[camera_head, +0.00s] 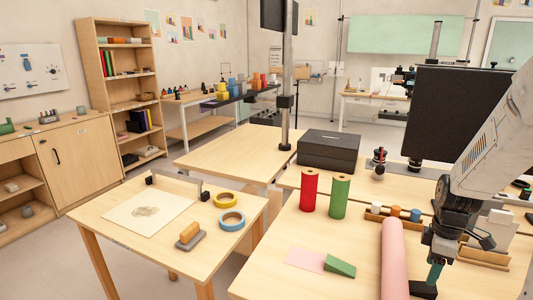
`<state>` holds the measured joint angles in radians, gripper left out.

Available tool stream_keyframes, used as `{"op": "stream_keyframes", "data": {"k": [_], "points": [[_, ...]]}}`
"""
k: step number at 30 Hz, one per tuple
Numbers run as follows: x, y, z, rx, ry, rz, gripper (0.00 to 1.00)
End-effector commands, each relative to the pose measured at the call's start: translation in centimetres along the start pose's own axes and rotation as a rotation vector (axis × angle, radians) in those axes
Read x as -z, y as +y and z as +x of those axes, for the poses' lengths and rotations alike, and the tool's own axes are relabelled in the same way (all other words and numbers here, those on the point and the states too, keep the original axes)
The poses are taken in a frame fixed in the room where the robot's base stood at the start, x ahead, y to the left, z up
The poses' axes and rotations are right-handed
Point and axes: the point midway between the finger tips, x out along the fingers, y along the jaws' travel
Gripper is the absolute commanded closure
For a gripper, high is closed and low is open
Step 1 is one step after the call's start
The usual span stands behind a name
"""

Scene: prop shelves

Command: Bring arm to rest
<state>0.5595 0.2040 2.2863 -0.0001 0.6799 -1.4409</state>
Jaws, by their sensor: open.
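My arm comes down from the right edge, and my gripper (430,280) hangs low at the bottom right over the near right table (275,275). The gripper is open, with one teal part and dark parts showing. It is just right of a pink roll (393,255) that lies lengthwise on the table. I cannot tell whether it touches the table or the roll. I see nothing held in it, though its lower end is small and partly unclear.
A red cylinder (309,191) and a green cylinder (340,196) stand left of the roll, with a green wedge (341,267) nearer. A black monitor (455,115) stands behind my arm. Small bottles and a wooden tray (482,257) sit close by. The left table (115,240) holds tape rings.

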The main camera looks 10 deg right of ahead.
Motion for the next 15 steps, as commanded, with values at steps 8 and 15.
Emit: {"op": "stream_keyframes", "data": {"k": [8, 15], "points": [[1.1, -7.2, -3.9, 0.12, -0.063, 0.566, 0.39], [3.6, -14.3, -9.8, 0.092, -0.096, 0.876, 0.39]]}}
